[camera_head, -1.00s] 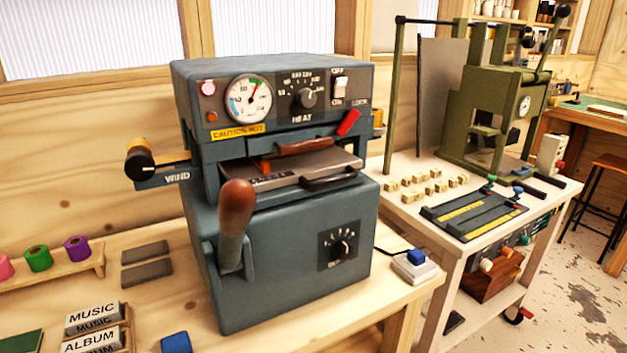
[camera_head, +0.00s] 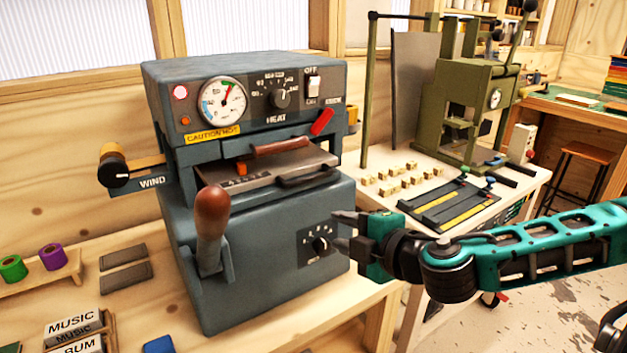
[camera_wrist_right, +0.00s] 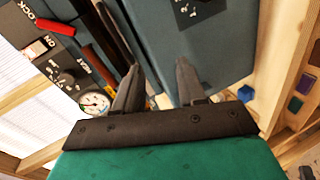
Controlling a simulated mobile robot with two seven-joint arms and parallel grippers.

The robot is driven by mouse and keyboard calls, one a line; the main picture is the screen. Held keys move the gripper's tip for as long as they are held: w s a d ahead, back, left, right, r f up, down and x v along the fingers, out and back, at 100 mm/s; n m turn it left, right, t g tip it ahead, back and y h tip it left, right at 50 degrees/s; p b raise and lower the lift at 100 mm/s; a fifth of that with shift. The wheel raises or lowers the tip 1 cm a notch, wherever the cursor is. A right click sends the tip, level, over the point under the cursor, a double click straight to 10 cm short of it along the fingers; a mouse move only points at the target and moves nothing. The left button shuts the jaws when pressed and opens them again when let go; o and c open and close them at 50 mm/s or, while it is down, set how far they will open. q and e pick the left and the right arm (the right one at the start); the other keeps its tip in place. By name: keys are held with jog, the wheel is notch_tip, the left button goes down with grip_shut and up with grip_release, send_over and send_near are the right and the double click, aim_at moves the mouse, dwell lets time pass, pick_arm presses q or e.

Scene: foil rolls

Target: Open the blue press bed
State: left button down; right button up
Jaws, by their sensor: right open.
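The blue-grey press (camera_head: 270,255) stands on the wooden bench, left of centre in the head view. Its bed (camera_head: 225,178) is a flat metal plate in the slot below the heat panel, with a black handle (camera_head: 308,176) along its front. A brown-handled bar (camera_head: 278,146) lies above the plate. My right gripper (camera_head: 340,230) is open and empty, beside the press's lower right front, below the bed handle and apart from it. In the right wrist view, the gripper (camera_wrist_right: 158,66) points at the press body (camera_wrist_right: 225,55). My left gripper is not in view.
A large brown-knobbed lever (camera_head: 211,225) rises at the press front. A red lever (camera_head: 322,122) sits at its upper right, and a winding knob (camera_head: 113,170) sticks out left. A green press (camera_head: 470,95) stands on the right-hand cart. Foil rolls (camera_head: 52,256) lie at left.

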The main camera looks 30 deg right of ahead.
aim_at(309, 181)
notch_tip(309, 181, up, 6)
jog(key=d+n+t, duration=0.1)
jog(key=d+n, duration=0.1)
jog(key=shift+h, duration=0.4)
jog(key=shift+a+p+x, duration=0.15)
jog(key=shift+p+x, duration=0.35)
jog(key=shift+x, duration=2.65)
jog(key=shift+a+p+x, duration=0.1)
jog(key=shift+p+x, duration=0.4)
jog(key=shift+x, duration=2.65)
jog(key=shift+f, duration=0.1)
grip_shut()
